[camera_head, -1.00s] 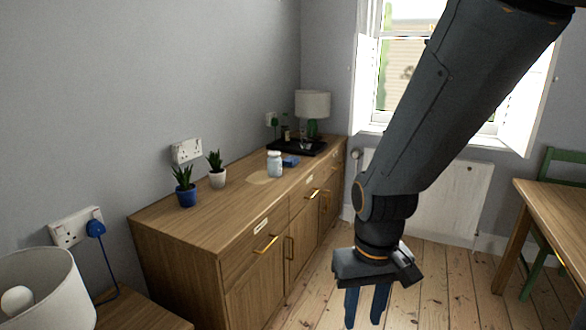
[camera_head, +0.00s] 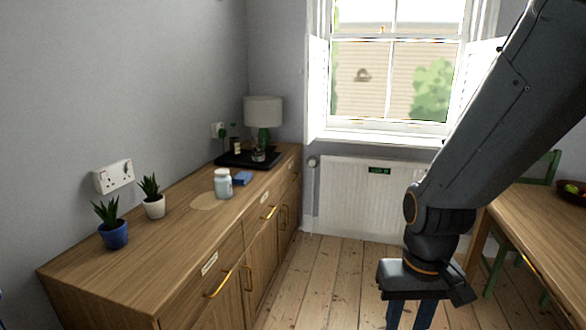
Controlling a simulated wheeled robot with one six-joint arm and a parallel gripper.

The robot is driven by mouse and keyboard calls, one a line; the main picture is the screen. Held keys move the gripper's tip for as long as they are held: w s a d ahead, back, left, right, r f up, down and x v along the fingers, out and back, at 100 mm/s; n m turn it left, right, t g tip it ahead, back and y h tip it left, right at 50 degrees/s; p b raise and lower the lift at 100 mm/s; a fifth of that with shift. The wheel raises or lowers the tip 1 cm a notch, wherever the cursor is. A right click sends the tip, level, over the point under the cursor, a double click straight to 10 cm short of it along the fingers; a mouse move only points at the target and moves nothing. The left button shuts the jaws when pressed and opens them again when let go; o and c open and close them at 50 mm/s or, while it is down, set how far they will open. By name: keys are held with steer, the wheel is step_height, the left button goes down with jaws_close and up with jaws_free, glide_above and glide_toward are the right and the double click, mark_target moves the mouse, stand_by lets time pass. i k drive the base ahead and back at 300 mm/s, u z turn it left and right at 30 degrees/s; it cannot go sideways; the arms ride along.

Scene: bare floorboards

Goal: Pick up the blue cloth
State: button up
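The blue cloth (camera_head: 243,178) is a small folded blue bundle on top of the wooden sideboard, just right of a white jar and in front of a black tray. My gripper (camera_head: 409,316) hangs pointing down at the lower right, over the floor and well to the right of the sideboard. Its two dark fingers stand apart with nothing seen between them. The fingertips run to the bottom edge of the picture.
The sideboard (camera_head: 150,228) also bears a white jar (camera_head: 222,184), two potted plants, a black tray (camera_head: 248,160) and a lamp (camera_head: 263,112). A wooden table (camera_head: 545,225) stands at the right. Bare floorboards (camera_head: 330,275) lie between them.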

mark_target(242, 178)
steer(key=z, duration=0.35)
steer(key=i, duration=1.7)
steer(key=u, duration=0.45)
steer(key=i, duration=0.95)
steer(key=u, duration=1.25)
steer(key=i, duration=0.55)
steer(key=u, duration=0.4)
